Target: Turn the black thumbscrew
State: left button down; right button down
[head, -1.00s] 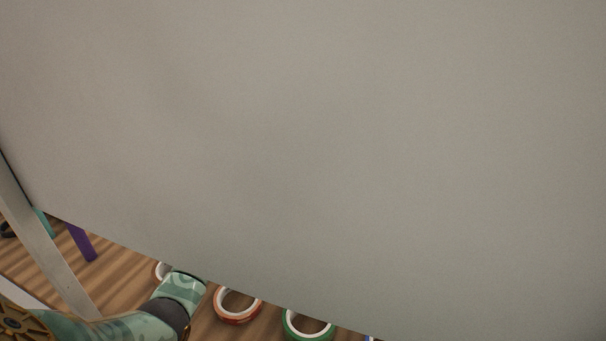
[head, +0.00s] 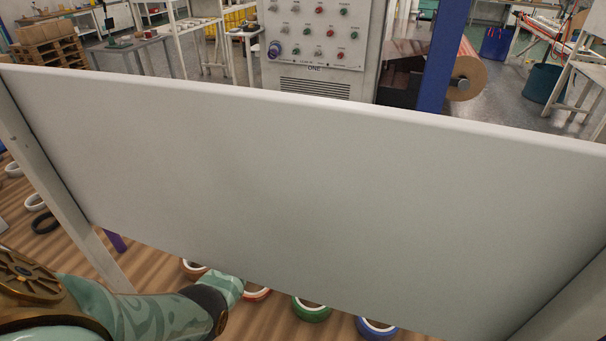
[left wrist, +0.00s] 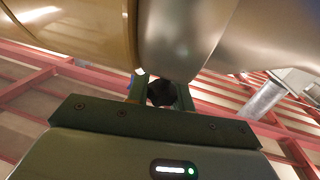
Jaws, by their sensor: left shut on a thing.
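The black thumbscrew (left wrist: 160,92) shows as a dark knob in the left wrist view, in front of a smooth metal part (left wrist: 185,40). My left gripper (left wrist: 161,93) has one finger on each side of the knob and is shut on it. How far the thumbscrew is turned cannot be told. In the head view a large pale panel (head: 320,200) hides the left gripper and the thumbscrew; only my left arm shows at the lower left. My right gripper is in neither view.
Below the panel, rolls of tape lie on a striped wooden surface, among them a green one (head: 311,312) and a blue one (head: 376,328). A pale post (head: 70,200) stands at the left. Beyond the panel stand a control cabinet (head: 320,87) and a blue column (head: 441,60).

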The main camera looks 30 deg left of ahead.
pick_arm(q)
jog(key=shift+n+y, duration=0.6)
jog(key=shift+y, duration=0.4)
jog(key=shift+a, duration=0.15)
jog(key=c, duration=1.2)
grip_release()
jog(key=shift+g, duration=0.3)
